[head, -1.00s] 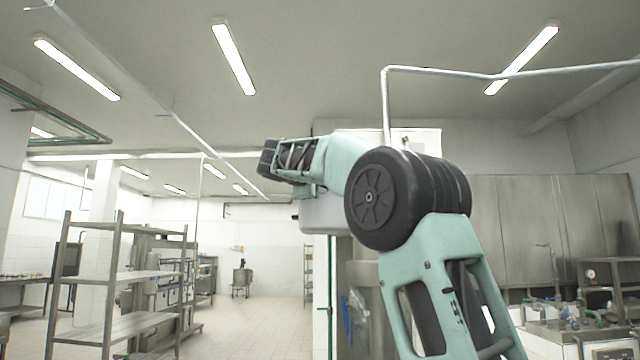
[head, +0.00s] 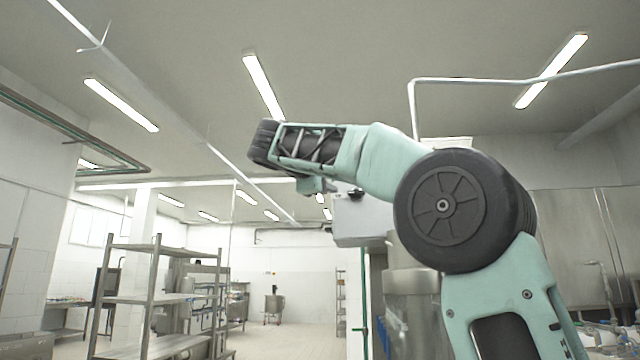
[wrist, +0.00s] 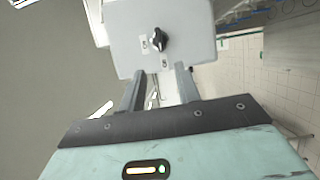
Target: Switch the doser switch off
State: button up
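The doser switch (wrist: 158,39) is a small black rotary knob on the face of a light grey box (wrist: 190,20). Two small marked labels sit beside the knob. The box also shows in the head view (head: 362,222), just beyond my wrist. In the wrist view my gripper (wrist: 161,70) is open, its two grey fingers apart with nothing between them. The fingertips point at the lower part of the box, with the knob above the gap between them. I cannot tell whether the fingertips touch the box. In the head view my arm hides most of the gripper.
A metal shelf rack (head: 150,300) stands at the left. A steel vessel (head: 412,290) stands below and right of the box, partly behind my arm. A thin pipe (head: 480,80) runs overhead at the right. Open floor lies beyond, toward the back wall.

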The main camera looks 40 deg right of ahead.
jog(key=shift+b+v, duration=0.35)
jog(key=shift+v, duration=1.8)
jog(key=shift+f, duration=0.1)
